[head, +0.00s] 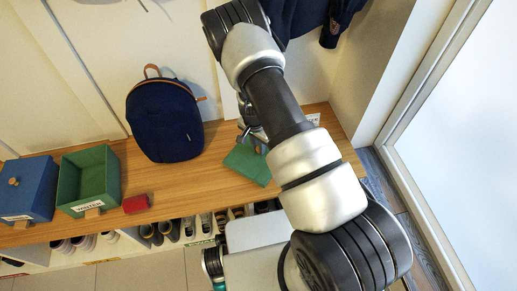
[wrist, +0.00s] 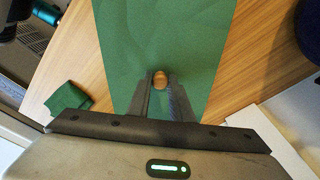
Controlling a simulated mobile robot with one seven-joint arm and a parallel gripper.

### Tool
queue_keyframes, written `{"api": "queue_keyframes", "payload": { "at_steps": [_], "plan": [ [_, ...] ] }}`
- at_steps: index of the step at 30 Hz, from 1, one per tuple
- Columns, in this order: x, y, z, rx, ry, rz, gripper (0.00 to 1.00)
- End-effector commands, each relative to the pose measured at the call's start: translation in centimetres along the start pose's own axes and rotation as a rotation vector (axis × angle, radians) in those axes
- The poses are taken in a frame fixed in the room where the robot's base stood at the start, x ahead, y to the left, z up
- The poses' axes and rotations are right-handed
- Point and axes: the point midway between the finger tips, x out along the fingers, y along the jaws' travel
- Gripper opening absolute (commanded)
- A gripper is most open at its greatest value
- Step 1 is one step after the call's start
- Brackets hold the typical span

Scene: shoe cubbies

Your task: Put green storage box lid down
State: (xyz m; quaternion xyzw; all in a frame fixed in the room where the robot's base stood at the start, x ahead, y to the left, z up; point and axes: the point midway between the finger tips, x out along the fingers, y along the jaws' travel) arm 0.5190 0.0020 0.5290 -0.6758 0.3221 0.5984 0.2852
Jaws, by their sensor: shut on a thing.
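The green storage box lid (head: 247,165) is at the bench's right part, in front of a white label. In the wrist view the lid (wrist: 205,45) is a flat green panel with a round wooden knob (wrist: 160,76). My gripper (wrist: 160,84) is shut on this knob. In the head view my arm partly hides the gripper. I cannot tell whether the lid touches the bench or hangs just above it. The open green storage box (head: 88,178) stands lidless at the bench's left, with a label on its front.
The wooden bench (head: 215,160) holds a navy backpack (head: 165,120), a blue lidded box (head: 28,188) and a small red object (head: 136,204). Shoes (head: 160,232) fill cubbies below. A dark green item (wrist: 68,97) lies beside the lid. Bare wood shows between backpack and lid.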

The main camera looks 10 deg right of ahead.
Motion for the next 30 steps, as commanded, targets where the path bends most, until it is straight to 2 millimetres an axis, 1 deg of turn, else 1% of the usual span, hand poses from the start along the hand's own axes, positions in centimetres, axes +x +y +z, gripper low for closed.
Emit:
{"api": "queue_keyframes", "payload": {
  "at_steps": [1, 2, 9, 13, 14, 15, 17, 26, 29, 30],
  "plan": [
    [0.9, 0.0, 0.1, 0.0, -0.001, 0.001, 0.0],
    [1.1, 0.0, 0.2, -0.001, -0.001, 0.0, 0.0],
    [1.1, 0.0, 0.1, -0.001, 0.0, -0.001, 0.0],
    [1.6, 0.0, 0.2, -0.001, 0.0, 0.0, 0.0],
    [1.4, 0.0, 0.2, -0.001, 0.0, 0.0, 0.23],
    [1.4, 0.0, 0.2, -0.001, 0.0, 0.0, 0.29],
    [1.4, 0.0, 0.2, -0.001, 0.0, 0.0, 0.38],
    [1.2, 0.0, 0.1, -0.001, 0.0, 0.0, 0.38],
    [0.5, -0.1, 0.1, -0.001, 0.0, -0.001, 0.38],
    [-0.1, -0.1, 0.1, -0.001, 0.0, -0.001, 0.38]
  ]
}}
